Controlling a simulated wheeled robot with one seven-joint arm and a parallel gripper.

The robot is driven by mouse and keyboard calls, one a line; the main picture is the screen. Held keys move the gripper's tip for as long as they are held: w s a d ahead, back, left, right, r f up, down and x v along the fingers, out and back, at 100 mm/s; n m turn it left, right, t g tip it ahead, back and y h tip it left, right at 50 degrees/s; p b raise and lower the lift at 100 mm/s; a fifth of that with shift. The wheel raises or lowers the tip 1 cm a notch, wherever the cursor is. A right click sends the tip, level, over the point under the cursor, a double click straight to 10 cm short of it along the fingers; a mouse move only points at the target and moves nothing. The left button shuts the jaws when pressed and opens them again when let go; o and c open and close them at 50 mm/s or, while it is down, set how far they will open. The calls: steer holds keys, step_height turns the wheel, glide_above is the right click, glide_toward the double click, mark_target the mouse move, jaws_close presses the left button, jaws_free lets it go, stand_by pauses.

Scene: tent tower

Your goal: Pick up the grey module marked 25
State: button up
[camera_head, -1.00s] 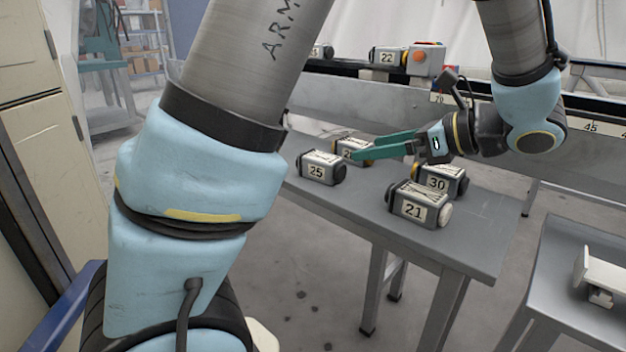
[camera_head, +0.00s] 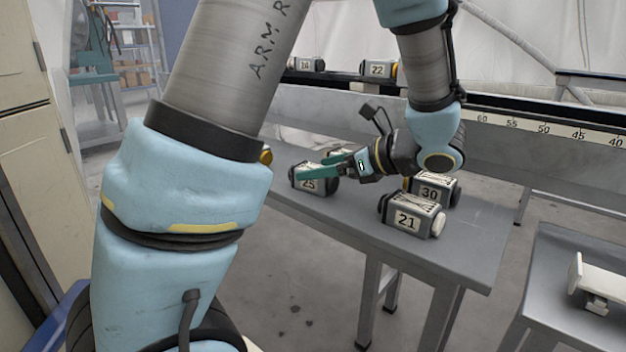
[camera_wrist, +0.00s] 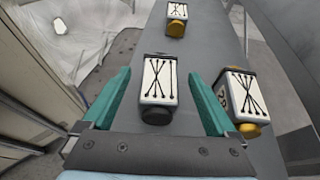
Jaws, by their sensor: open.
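The grey module marked 25 (camera_head: 309,184) stands on the grey table, its upper part partly covered by the teal fingers of my gripper (camera_head: 312,168). My gripper is open. In the wrist view, a module with a white crossed-line top and a black knob (camera_wrist: 158,88), apparently the same one, lies between the two open fingers (camera_wrist: 161,74). Its number does not show there. I cannot tell whether the fingertips are above it or beside its sides; no grip shows.
A module with a yellow knob (camera_wrist: 240,98) is close beside the right finger. Another module (camera_wrist: 177,18) lies farther off. Modules 30 (camera_head: 432,190) and 21 (camera_head: 410,216) stand to the right on the table (camera_head: 465,245). Module 22 (camera_head: 378,70) sits on the rail behind.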

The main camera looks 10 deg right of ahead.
jaws_close()
stand_by(0.7)
steer(key=shift+r, duration=0.1)
